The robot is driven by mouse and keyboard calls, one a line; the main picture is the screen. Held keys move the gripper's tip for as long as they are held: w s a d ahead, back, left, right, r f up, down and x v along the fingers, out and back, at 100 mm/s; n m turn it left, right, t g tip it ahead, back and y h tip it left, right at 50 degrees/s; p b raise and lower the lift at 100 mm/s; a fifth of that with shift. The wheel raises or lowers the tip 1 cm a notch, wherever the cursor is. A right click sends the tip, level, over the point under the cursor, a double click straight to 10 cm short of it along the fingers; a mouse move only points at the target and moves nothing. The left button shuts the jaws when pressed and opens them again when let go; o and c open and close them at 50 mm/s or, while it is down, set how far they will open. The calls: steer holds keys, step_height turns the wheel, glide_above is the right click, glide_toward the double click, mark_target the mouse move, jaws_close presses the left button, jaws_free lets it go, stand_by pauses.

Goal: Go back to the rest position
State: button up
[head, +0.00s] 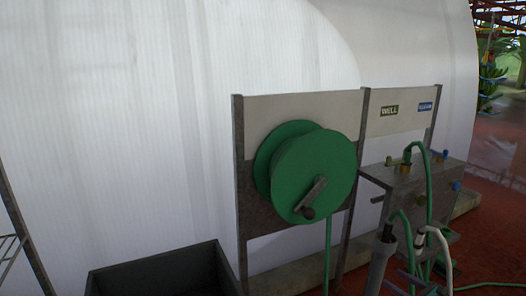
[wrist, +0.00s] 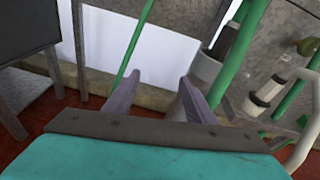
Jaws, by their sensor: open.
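My gripper (wrist: 160,82) shows in the wrist view with its two grey-purple fingers apart and nothing between them. Its teal body fills the bottom of that view. Behind the fingers are a pale wall and a beam near the floor. A thin green hose (wrist: 132,52) hangs beyond the left finger. A grey tube holder (wrist: 205,68) with a dark fitting stands just beyond the right finger; I cannot tell whether they touch.
A green hose reel (head: 313,172) with a crank is mounted on a metal frame (head: 239,150). A metal box (head: 405,185) with taps and green hoses stands right of it. A white hose (head: 440,240) curves nearby. A dark bin (head: 165,275) is at lower left. Red floor (head: 485,250) is open at right.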

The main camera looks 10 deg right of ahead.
steer(key=s+a+f+n+g+y+p, duration=0.1)
steer(key=a+f+n+g, duration=0.4)
steer(key=a, duration=0.6)
steer(key=s+a+f+n+g+y+p, duration=0.2)
steer(key=a+f+n, duration=0.2)
steer(key=a+f, duration=0.45)
steer(key=s+a+f+n+g+y+p, duration=0.1)
steer(key=a+f+n+g, duration=0.3)
steer(key=a, duration=0.9)
steer(key=s+a+f+n+g+h+p, duration=0.2)
steer(key=s+a+n, duration=0.4)
steer(key=s+n, duration=0.3)
steer(key=s+a+f+n+g+h+p, duration=0.3)
steer(key=s+n, duration=0.6)
steer(key=s, duration=0.7)
steer(key=a+f+g+h, duration=0.2)
steer(key=a+g+h, duration=0.1)
steer(key=g, duration=0.1)
steer(key=shift+a+f+g, duration=0.15)
steer(key=shift+a+g, duration=0.15)
steer(key=shift+a, duration=0.05)
steer(key=shift+w, duration=0.1)
